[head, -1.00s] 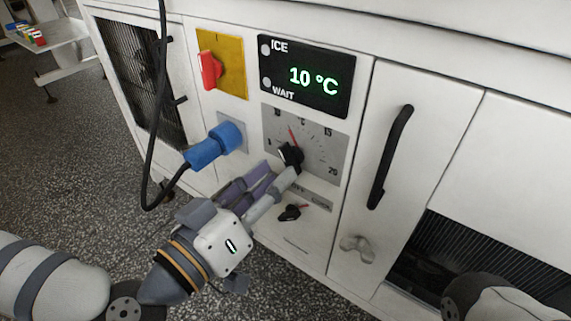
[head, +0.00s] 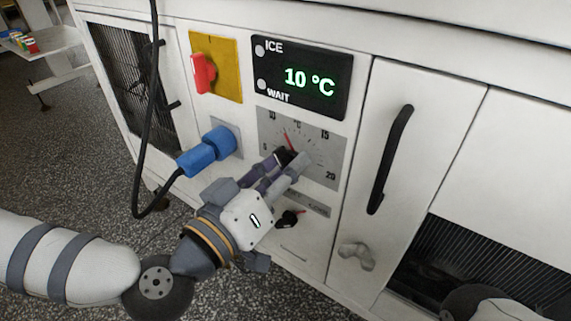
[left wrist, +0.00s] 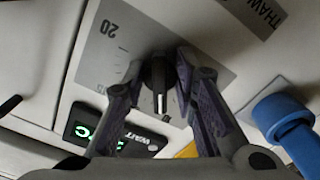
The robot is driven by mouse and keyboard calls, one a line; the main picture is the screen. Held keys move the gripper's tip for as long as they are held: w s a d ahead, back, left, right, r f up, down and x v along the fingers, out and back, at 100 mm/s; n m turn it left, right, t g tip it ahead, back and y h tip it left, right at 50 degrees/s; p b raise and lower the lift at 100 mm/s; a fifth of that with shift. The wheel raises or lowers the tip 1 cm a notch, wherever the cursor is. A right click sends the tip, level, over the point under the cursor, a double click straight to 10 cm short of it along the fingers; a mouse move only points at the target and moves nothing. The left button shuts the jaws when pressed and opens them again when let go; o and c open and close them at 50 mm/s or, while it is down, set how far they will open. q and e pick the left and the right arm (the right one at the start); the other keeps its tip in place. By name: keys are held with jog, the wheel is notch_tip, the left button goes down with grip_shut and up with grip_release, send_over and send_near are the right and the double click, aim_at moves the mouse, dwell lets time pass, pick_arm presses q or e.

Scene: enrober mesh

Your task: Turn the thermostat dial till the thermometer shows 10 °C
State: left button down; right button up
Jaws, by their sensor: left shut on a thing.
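The thermometer display (head: 308,82) reads 10 °C in green, with ICE and WAIT lamps at its left. Below it is the grey thermostat scale plate (head: 325,148), marked up to 20. My left gripper (head: 293,160) is shut on the dial, coming from below. In the left wrist view the dial (left wrist: 158,78) sits between the two fingers. My right gripper is out of view.
A blue plug (head: 208,150) with a black cable stands out left of the dial. A red switch (head: 204,73) on a yellow plate is above it. A smaller black knob (head: 290,219) is just below my gripper. A black door handle (head: 390,160) is to the right.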

pick_arm(q)
jog(key=n+p, duration=0.1)
jog(key=n, duration=0.2)
jog(key=shift+r, duration=0.1)
jog(key=shift+n+p, duration=0.4)
jog(key=shift+n, duration=1.3)
jog(key=c, duration=1.7)
grip_release()
jog(key=shift+s, duration=0.1)
jog(key=v, duration=0.7)
jog(key=shift+s+a, duration=0.1)
jog(key=shift+s, duration=0.05)
